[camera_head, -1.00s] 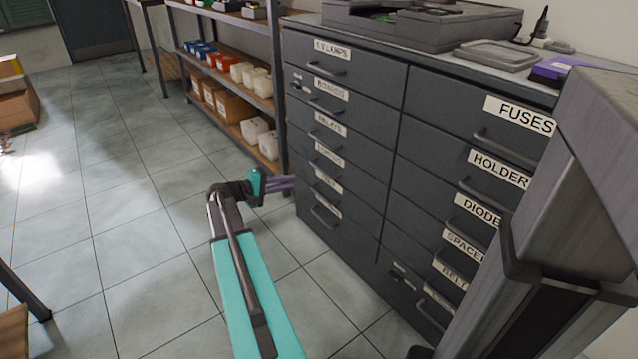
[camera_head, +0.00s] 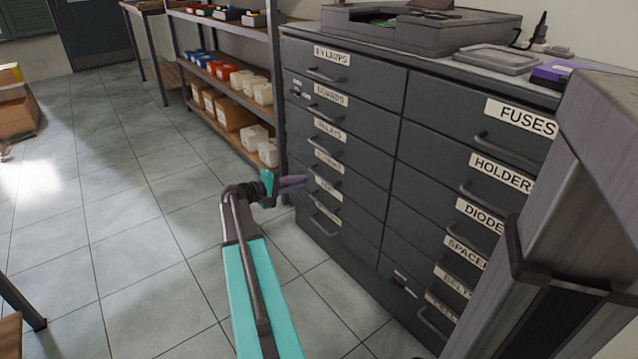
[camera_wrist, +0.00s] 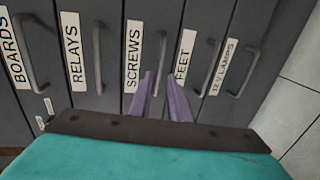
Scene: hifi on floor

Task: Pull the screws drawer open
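The screws drawer (camera_wrist: 142,22) is shut; its white label (camera_wrist: 133,57) reads SCREWS in the wrist view. Its dark bar handle (camera_wrist: 162,52) runs up and down there. In the head view the screws drawer's label (camera_head: 328,160) is small and hard to read, fourth down in the left column. My gripper (camera_wrist: 160,78) has two purple fingers, apart and empty, pointing at the drawer. The fingertips show on either side of the handle's lower part; whether they reach around it I cannot tell. In the head view my gripper (camera_head: 300,182) is close to the cabinet front, partly over lower drawers.
The relays drawer (camera_wrist: 82,15) and feet drawer (camera_wrist: 195,18) lie on either side in the wrist view, both shut with similar handles. A shelf rack (camera_head: 215,75) with boxes stands left of the cabinet. The tiled floor (camera_head: 120,220) in front is clear.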

